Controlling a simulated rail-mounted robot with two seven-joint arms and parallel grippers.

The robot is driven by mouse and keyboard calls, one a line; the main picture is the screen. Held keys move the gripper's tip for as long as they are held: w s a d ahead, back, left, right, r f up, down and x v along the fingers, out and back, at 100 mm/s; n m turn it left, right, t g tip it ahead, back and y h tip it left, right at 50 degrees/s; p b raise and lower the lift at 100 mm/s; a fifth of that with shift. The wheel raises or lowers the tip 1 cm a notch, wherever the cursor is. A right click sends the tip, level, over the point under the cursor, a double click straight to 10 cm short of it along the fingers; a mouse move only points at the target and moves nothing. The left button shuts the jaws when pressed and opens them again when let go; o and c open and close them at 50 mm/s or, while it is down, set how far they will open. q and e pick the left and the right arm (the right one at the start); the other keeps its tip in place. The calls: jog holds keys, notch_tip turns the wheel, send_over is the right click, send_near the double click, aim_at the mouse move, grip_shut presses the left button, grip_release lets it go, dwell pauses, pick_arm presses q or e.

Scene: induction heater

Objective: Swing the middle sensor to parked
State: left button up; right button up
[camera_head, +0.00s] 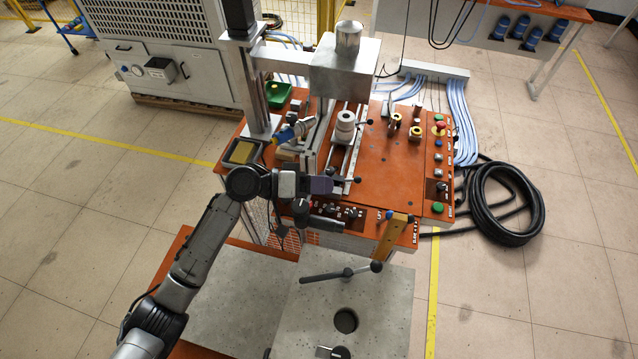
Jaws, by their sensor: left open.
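My left arm comes in from the lower left, and my left gripper (322,186) is over the front of the orange heater bench (385,180). It is open, with its jaws close to the lower end of the metal rails (345,155). I see nothing held between the jaws. Several small fittings with black ball knobs stand along the rails, one at the right (365,122) and one near the gripper (356,180). I cannot tell which of them is the middle sensor; the gripper and wrist hide part of this area. My right gripper is not in view.
A white stacked cylinder (345,124) stands by the rails under a grey box head (344,70). A blue-and-yellow tool (293,131) lies at the left. A black lever (340,273) crosses the grey block in front. Buttons (438,172) line the right edge.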

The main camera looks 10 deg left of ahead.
pick_arm(q)
jog(key=b+v, duration=0.2)
jog(key=v, duration=1.1)
jog(key=shift+a, duration=0.4)
jog(key=shift+s, duration=0.15)
